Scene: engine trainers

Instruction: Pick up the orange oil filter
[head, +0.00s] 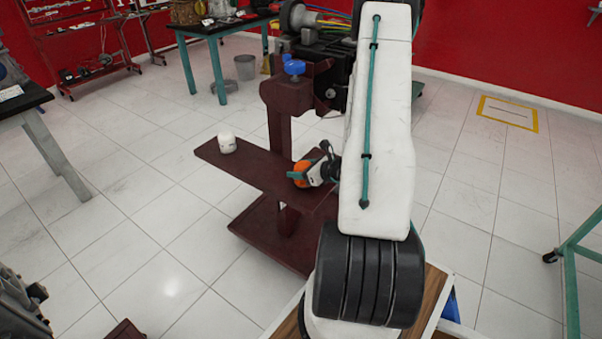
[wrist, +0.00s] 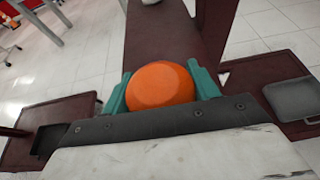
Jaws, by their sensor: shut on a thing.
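The orange oil filter (head: 301,172) is at the right part of the dark red shelf (head: 255,168) of an engine stand in the head view. In the wrist view the orange filter (wrist: 160,86) sits between the two teal fingers of my gripper (wrist: 160,92), one finger against each side. My gripper (head: 300,176) is shut on it. The fingers and my arm hide part of the filter in the head view. I cannot tell whether the filter still touches the shelf.
A white filter (head: 227,143) stands on the shelf's left part and shows at the top edge of the wrist view (wrist: 150,2). The stand's dark red post (head: 279,120) rises behind the shelf. A teal-legged table (head: 218,28) is at the back.

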